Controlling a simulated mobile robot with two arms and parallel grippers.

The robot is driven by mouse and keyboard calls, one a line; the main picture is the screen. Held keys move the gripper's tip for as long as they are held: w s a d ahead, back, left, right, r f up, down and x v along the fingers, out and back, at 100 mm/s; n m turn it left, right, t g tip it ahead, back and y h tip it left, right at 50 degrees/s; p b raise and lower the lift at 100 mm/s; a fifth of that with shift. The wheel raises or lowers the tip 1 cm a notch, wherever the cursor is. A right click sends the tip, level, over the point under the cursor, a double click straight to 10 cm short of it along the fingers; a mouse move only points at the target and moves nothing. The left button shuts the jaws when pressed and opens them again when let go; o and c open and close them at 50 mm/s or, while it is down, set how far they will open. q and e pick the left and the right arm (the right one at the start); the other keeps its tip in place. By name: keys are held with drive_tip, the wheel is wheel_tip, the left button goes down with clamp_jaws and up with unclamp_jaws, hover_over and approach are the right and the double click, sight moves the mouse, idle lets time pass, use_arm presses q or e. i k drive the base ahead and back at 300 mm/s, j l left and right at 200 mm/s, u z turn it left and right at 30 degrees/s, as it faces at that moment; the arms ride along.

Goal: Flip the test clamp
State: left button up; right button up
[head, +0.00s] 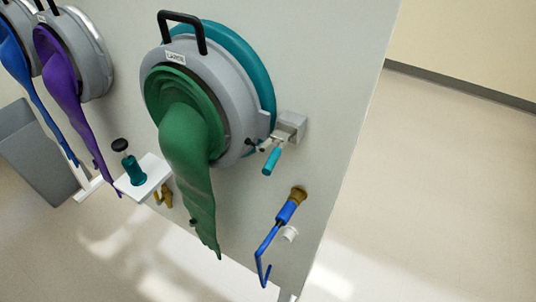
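The test clamp (272,158) appears to be the small metal clamp with a teal handle at the right side of the large round port. The handle hangs down and slightly left from a grey bracket (290,126) fixed to the panel. A thin arm with a dark tip reaches left from the clamp to the port's grey ring (232,150). Whether the tip presses on the ring is too small to tell. Neither of my grippers is in view.
A green glove (192,165) hangs from the port, left of the clamp. Below the clamp, a blue hooked rod (268,240) sticks out from a brass fitting (298,193). A white shelf (150,178) holds a teal object with a black knob (119,145). Open floor lies right.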

sight(270, 165)
drive_tip(key=k+j+z, duration=0.1)
drive_tip(key=j, duration=0.25)
drive_tip(key=k+j+z, duration=0.15)
drive_tip(key=j, duration=0.2)
drive_tip(key=k+j+z, duration=0.1)
drive_tip(key=j, duration=0.25)
drive_tip(key=k+j+z, duration=0.1)
drive_tip(key=k+j, duration=0.15)
